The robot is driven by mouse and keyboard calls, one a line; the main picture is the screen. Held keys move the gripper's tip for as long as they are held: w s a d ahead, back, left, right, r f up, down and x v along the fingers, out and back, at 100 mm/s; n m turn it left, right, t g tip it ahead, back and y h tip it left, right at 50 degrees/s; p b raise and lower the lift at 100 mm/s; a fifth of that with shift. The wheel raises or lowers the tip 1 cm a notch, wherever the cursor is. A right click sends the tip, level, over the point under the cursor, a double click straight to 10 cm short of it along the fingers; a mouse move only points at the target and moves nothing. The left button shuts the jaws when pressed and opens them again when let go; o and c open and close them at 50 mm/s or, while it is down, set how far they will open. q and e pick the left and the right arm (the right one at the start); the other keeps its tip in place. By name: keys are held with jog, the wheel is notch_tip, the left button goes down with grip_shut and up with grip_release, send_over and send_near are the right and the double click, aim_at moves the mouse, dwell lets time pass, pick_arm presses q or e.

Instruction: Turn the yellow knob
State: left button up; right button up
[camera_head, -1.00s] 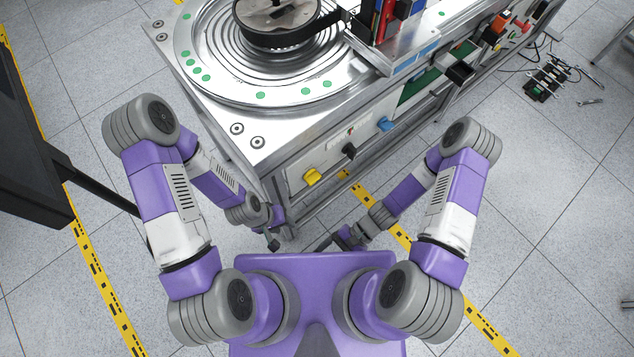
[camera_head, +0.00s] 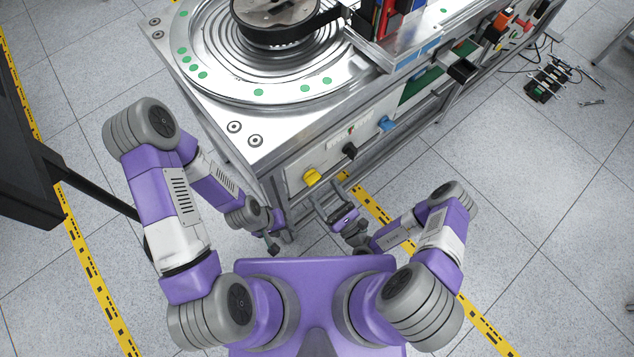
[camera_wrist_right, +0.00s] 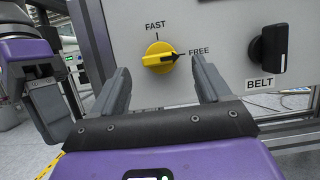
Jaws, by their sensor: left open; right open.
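The yellow knob (camera_head: 311,177) is on the light front panel of the machine, at its left end. In the right wrist view the yellow knob (camera_wrist_right: 158,57) has a dark pointer aimed right, toward the word FREE; FAST is printed above it. My right gripper (camera_head: 327,191) is open in front of the panel, just below and right of the knob. In the right wrist view its two fingers (camera_wrist_right: 160,68) stand on either side of the knob, apart from it. My left gripper (camera_head: 273,244) is low by the machine's front left corner, its jaws small and partly hidden.
A black knob (camera_wrist_right: 267,48) labelled BELT is right of the yellow one. A blue knob (camera_head: 386,124) is further along the panel. The machine's metal top (camera_head: 205,100) overhangs the panel. Part of my left arm shows at the left of the wrist view.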

aim_at(312, 178)
jog(key=shift+x, duration=2.3)
jog(key=shift+c, duration=0.2)
jog(key=c, duration=1)
